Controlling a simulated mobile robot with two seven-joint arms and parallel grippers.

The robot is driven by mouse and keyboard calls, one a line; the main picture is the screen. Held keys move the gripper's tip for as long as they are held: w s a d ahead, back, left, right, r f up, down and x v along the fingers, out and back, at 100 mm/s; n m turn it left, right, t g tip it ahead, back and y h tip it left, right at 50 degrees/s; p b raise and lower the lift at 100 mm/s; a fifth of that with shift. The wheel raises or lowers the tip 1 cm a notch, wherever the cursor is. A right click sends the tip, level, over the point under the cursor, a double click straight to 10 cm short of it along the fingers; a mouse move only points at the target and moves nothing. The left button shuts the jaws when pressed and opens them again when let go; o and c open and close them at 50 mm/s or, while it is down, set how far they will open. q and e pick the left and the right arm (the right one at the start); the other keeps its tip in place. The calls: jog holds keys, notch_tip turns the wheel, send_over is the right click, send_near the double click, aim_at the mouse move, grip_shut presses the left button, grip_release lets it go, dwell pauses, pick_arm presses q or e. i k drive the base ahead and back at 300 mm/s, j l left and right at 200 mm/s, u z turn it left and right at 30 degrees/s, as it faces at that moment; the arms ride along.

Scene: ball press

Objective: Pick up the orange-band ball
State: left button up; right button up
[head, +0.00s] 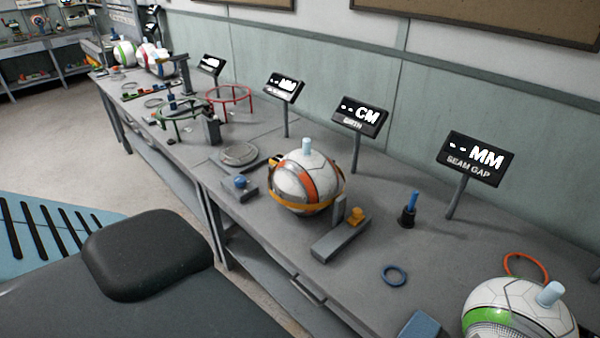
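The orange-band ball (318,181) is white with dark seam lines and an orange patch. It rests on the workbench near the middle of the head view. A yellow-orange ring (277,200) runs around its lower half, and a pale blue peg (306,146) stands up from its top. The underside of the ball is hidden. Neither of my grippers shows in the head view, so nothing is seen touching the ball.
A green-band ball (515,309) sits at the lower right. A grey block with a yellow knob (356,215), a blue ring (394,275) and a blue tool in a black holder (409,212) are near the ball. Sign displays (360,116) line the back. Ring stands (184,112) are farther left.

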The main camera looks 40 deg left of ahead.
aim_at(306, 175)
jog(key=i+j, duration=0.1)
jog(key=j, duration=0.25)
jog(key=i+j, duration=0.1)
jog(key=j, duration=0.25)
jog(key=i+j, duration=0.1)
jog(key=j, duration=0.2)
jog(key=i+j, duration=0.1)
jog(key=j, duration=0.25)
